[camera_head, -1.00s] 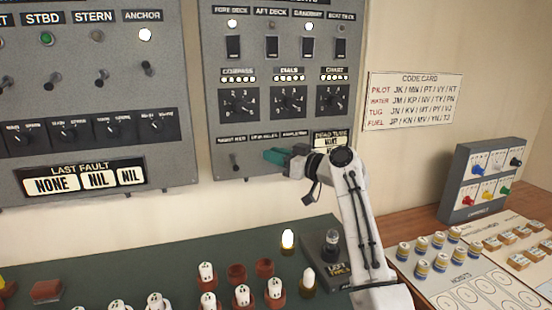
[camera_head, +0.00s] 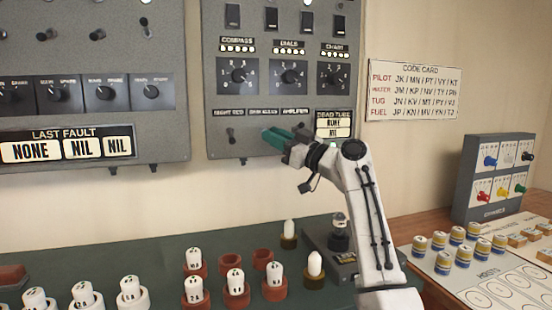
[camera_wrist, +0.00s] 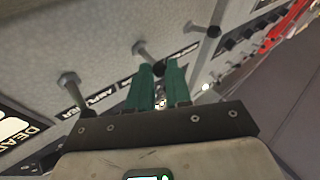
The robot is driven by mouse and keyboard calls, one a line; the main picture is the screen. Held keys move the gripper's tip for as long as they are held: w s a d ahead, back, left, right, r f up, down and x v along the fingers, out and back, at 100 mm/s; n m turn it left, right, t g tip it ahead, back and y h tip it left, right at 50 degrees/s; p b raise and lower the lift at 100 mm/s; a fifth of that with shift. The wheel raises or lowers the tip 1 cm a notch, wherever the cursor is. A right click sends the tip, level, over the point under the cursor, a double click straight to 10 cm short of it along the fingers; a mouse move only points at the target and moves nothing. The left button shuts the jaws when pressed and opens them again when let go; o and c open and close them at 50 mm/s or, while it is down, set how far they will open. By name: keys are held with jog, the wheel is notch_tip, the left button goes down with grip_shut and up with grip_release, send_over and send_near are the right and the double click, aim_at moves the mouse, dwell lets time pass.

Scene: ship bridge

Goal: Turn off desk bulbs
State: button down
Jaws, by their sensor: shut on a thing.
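My gripper (camera_head: 268,137) is at the bottom row of the right grey panel (camera_head: 222,140), its green fingers shut on the middle toggle lever, under a small label whose text I cannot read surely. The fingers hide most of this lever in the head view. In the wrist view the fingers (camera_wrist: 158,72) close around the lever (camera_wrist: 146,52). The night red lever (camera_head: 231,134) stands clear to the left. The amplifier lever (camera_wrist: 70,82) shows in the wrist view.
Numbered white pegs (camera_head: 236,283) in red holders stand on the green desk (camera_head: 165,259). A dead tube display (camera_head: 334,124) is beside my wrist. Yellow-blue jars (camera_head: 443,262) and a grey channel box (camera_head: 497,176) are at the right. The wall below the panel is clear.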

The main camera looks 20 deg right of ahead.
jog(key=f+n+y+b, duration=0.1)
jog(key=b, duration=0.4)
jog(key=f+n+y+b, duration=0.1)
jog(key=b, duration=0.4)
jog(key=shift+w+f+n+t+y, duration=0.1)
jog(key=shift+w+n+t+y, duration=0.1)
jog(key=shift+n+t+y, duration=0.15)
jog(key=shift+a+n+y+b, duration=0.1)
jog(key=shift+n+y+b, duration=0.4)
jog(key=shift+b, duration=0.5)
jog(key=c, duration=1.1)
grip_release()
jog(key=shift+w, duration=0.1)
jog(key=shift+o, duration=0.2)
jog(key=v, duration=0.7)
jog(key=shift+f, duration=0.1)
